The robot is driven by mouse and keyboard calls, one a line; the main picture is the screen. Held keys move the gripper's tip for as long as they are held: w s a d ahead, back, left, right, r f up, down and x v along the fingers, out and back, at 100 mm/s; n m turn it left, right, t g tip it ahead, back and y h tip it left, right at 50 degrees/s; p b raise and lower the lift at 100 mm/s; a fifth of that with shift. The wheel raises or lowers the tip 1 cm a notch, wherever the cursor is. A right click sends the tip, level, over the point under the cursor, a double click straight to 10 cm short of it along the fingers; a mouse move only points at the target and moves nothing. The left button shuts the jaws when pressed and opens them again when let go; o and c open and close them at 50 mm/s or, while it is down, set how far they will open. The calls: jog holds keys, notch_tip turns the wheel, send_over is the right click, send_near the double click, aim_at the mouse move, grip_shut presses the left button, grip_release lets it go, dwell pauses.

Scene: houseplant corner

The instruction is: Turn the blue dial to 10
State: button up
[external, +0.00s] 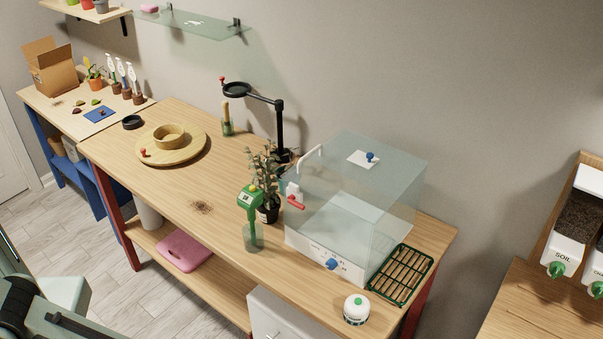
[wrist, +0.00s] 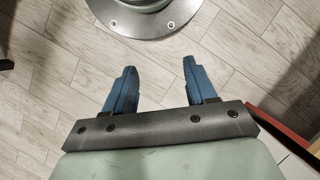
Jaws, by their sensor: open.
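A blue dial (external: 332,264) sits on the white front panel of a clear box (external: 375,215) on the wooden bench in the external view. Small marks show around the dial, but they are too small to read. A second blue knob (external: 370,157) is on a white plate on top of the box. My gripper (wrist: 160,75) is open and empty in the wrist view, over the tiled floor, with its two blue fingers apart. It is away from the dial, and the dial is not in the wrist view. In the external view only part of my arm shows at the lower left.
A green-topped device (external: 250,202), a potted plant (external: 268,211) and a red lever (external: 296,202) are left of the dial. A white round timer (external: 356,312) and a green-edged rack (external: 400,275) are to its right. The bench's middle (external: 190,195) is mostly clear.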

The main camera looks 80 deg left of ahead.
jog(key=s+g, duration=0.2)
jog(key=s, duration=0.5)
jog(key=w+d+r+t, duration=0.1)
jog(key=w+r+t, duration=0.2)
jog(key=w+r, duration=0.7)
jog(key=w+d+r+m+t+y, duration=0.15)
jog(key=w+r, duration=0.45)
jog(key=w, duration=0.7)
jog(key=w+d+r+t, duration=0.1)
jog(key=w+r+t, duration=0.3)
jog(key=w+r, duration=0.6)
jog(key=w+a+r+n+t+y, duration=0.3)
jog(key=w+a+r+y, duration=0.1)
jog(key=w+r, duration=0.75)
jog(key=w+a+r+n+t+y, duration=0.4)
jog(key=w+r, duration=0.4)
jog(key=r, duration=0.7)
jog(key=n, duration=0.3)
send_near(329, 267)
jog(key=x, duration=0.8)
jog(key=shift+a, duration=0.1)
jog(key=shift+c, duration=0.5)
